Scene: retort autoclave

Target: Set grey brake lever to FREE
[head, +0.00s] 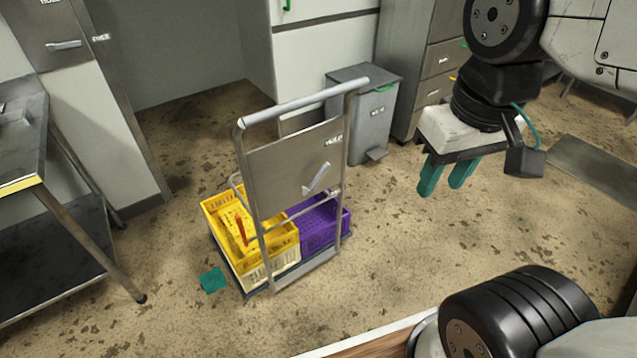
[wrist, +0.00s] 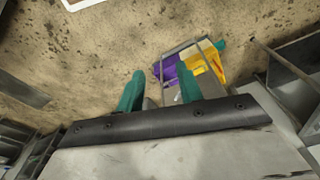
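A grey lever (head: 318,178) is mounted on the upright grey panel (head: 285,165) of a trolley (head: 240,160) in the head view. It slants up to the right. A small label above it seems to read HELD; no FREE label is readable on this panel. My gripper (head: 446,175) is to the right of the trolley, in the air, pointing down, its two teal fingers apart and empty. In the wrist view the gripper (wrist: 160,88) is open, with the trolley (wrist: 200,48) beyond the fingers; the lever is too small to make out clearly there.
The trolley carries a yellow crate (head: 272,248) and a purple crate (head: 325,226). A grey pedal bin (head: 362,115) stands behind it. Another handle (head: 63,44) is on the left cabinet, with a label like FREE beside it. A table (head: 20,150) stands left. Floor right of the trolley is clear.

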